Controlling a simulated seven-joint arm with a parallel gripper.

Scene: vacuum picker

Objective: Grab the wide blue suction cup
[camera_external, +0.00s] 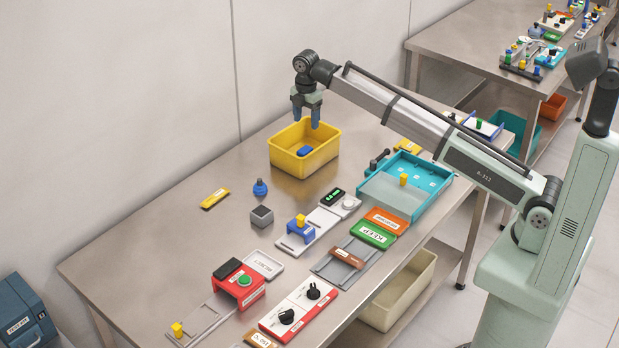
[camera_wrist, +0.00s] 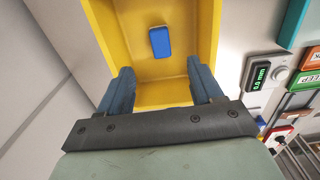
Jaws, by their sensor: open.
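A small blue piece with a wide round base and a narrow top (camera_external: 260,188), which looks like the suction cup, stands upright on the steel table, left of and nearer than the yellow bin (camera_external: 325,160). It does not show in the wrist view. My gripper (camera_external: 306,117) is open and empty, pointing down above the yellow bin. Its two blue fingers stand apart. A blue block (camera_external: 305,151) lies inside the bin; it also shows in the wrist view (camera_wrist: 160,42), ahead of and between the fingertips, apart from them.
A grey cube (camera_external: 262,216) stands close in front of the blue piece, and a yellow labelled piece (camera_external: 214,198) lies to its left. A blue-yellow holder (camera_external: 301,229) and a teal tray (camera_external: 447,181) are to the right. The table's back left is clear.

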